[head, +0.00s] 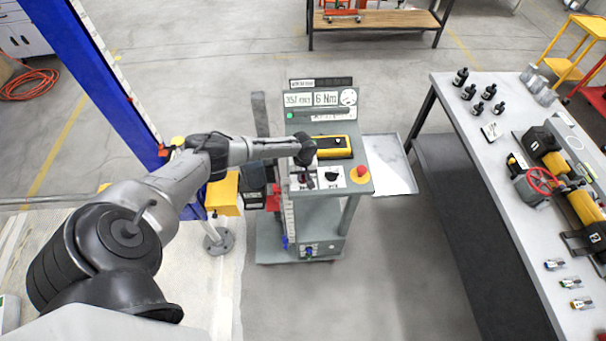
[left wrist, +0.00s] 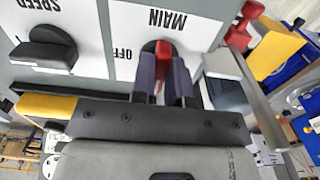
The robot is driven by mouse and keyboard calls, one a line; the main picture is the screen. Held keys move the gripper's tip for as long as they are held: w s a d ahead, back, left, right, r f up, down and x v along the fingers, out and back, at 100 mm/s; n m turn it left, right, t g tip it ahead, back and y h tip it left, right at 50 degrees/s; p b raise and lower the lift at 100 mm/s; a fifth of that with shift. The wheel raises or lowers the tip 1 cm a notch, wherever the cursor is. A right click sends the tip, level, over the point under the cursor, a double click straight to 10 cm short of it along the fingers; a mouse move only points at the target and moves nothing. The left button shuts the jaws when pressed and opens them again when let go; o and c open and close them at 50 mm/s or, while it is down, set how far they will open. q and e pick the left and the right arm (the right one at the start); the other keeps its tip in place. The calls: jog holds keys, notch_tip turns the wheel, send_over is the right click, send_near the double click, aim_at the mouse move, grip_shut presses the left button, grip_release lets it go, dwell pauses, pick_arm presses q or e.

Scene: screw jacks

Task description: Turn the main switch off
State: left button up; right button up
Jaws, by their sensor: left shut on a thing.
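The main switch is a red knob (left wrist: 163,50) on a white plate marked MAIN and OFF, which appears upside down in the left wrist view. My left gripper (left wrist: 165,68) has its two dark fingers on either side of this knob and is shut on it. The red handle points up and down in that view, with the OFF mark beside it on the left. In the head view my left gripper (head: 304,174) is at the front left of the cart's sloping control panel (head: 318,190), and it largely hides the switch. My right gripper is not in view.
A black SPEED knob (left wrist: 45,45) is beside the switch. A red emergency button (head: 361,172) on yellow is at the panel's right, and a yellow device (head: 333,147) lies behind.

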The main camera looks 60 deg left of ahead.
pick_arm(q)
grip_shut()
